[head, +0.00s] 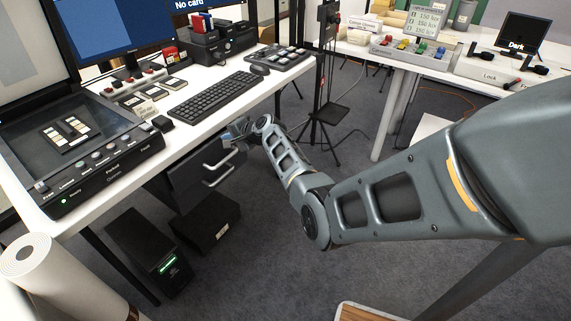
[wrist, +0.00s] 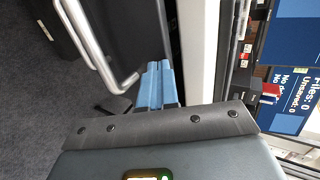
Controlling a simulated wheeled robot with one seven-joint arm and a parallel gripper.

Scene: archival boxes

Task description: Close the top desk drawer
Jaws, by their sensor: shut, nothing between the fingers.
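The dark grey desk drawer unit (head: 187,182) hangs under the white desk, with two silver bar handles on its front. The top drawer's handle (head: 217,160) shows in the head view. In the wrist view, a dark drawer front (wrist: 132,38) and a silver handle (wrist: 86,38) fill the upper left. My gripper (head: 236,131) is at the upper right of the drawer front, just below the desk edge. Its blue fingertips (wrist: 159,82) are together and empty, close beside the drawer front's edge. I cannot tell whether they touch it, or how far the drawer stands out.
The white desk edge (wrist: 196,50) runs close beside the fingers. A black computer tower (head: 150,250) and a black box (head: 206,222) stand on the floor below. A keyboard (head: 213,95) lies on the desk. The carpet right of the drawers is partly clear.

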